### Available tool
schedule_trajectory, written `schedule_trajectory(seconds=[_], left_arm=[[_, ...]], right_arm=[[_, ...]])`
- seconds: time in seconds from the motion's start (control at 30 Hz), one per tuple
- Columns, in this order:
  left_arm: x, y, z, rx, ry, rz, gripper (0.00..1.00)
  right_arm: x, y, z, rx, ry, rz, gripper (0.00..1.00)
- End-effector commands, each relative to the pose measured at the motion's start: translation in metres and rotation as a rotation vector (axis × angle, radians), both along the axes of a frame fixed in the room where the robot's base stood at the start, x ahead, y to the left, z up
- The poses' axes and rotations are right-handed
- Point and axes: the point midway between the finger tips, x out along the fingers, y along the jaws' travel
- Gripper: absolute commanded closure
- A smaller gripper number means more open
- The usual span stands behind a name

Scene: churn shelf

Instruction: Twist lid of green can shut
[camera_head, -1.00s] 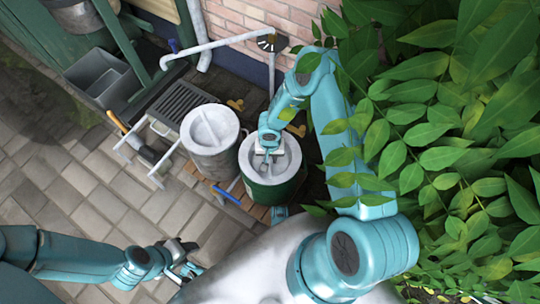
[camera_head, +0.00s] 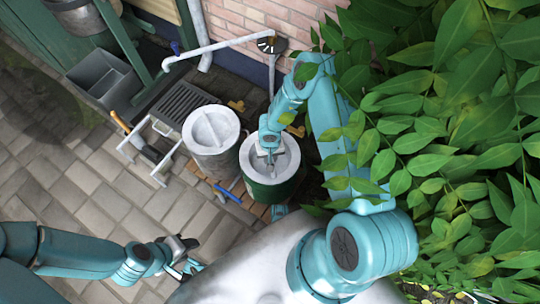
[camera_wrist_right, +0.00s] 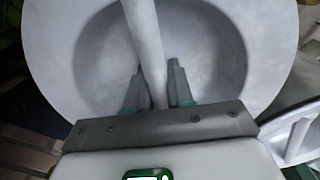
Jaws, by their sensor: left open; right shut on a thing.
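The green can (camera_head: 274,193) stands upright at the centre of the head view, with its round grey lid (camera_head: 289,160) on top. My right gripper (camera_head: 269,160) is over the lid from above. In the right wrist view, the fingers of my right gripper (camera_wrist_right: 157,92) sit on both sides of the lid's raised bar handle (camera_wrist_right: 146,40) and are shut on it. The handle's near end is hidden by the gripper. The lid (camera_wrist_right: 215,50) fills most of that view. My left gripper (camera_head: 188,262) is open and empty, low over the paving, well apart from the can.
A grey can (camera_head: 212,155) with a similar lid stands close left of the green one. A blue-handled tool (camera_head: 228,194) lies before the cans. White pipes (camera_head: 215,46) run along the brick wall behind. Leafy branches (camera_head: 440,130) crowd the right side.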

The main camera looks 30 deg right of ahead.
Motion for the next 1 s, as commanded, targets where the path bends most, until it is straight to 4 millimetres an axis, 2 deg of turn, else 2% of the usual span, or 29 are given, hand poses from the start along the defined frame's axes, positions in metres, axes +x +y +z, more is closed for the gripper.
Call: schedule_trajectory(seconds=[0.27,0.7,1.0], left_arm=[[0.0,0.0,0.001,0.0,0.0,0.0,0.57],[0.0,0.0,0.014,0.0,0.0,0.0,0.57],[0.0,0.0,0.014,0.0,0.0,0.0,0.57]], right_arm=[[0.001,0.0,0.001,-0.001,-0.002,0.008,1.0],[0.001,0.0,0.002,-0.001,-0.002,0.221,1.0],[0.001,-0.001,0.001,-0.002,-0.002,0.245,1.0]])
